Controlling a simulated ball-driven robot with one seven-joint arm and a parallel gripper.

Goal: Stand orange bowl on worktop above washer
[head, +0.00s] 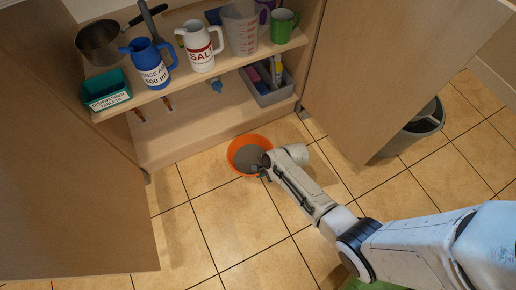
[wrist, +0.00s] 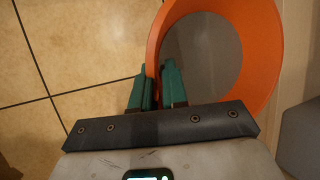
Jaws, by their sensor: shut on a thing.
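The orange bowl (head: 233,152), with a grey inside, is in front of the open cupboard, at or just above the tiled floor. I cannot tell whether it touches the floor. My gripper (head: 265,168) is at its right side in the head view. In the wrist view, my gripper (wrist: 157,88) has its teal fingers on either side of the rim of the orange bowl (wrist: 262,45), shut on it. The bowl's far side is cut off there. No washer or worktop shows in either view.
The open cupboard holds a blue jug (head: 149,66), a white salt jug (head: 200,48), a green mug (head: 284,25), a saucepan (head: 99,42) and a grey bin (head: 268,90). Its doors stand open at left (head: 75,190) and right (head: 375,70). A grey bucket (head: 415,132) stands beyond the right door.

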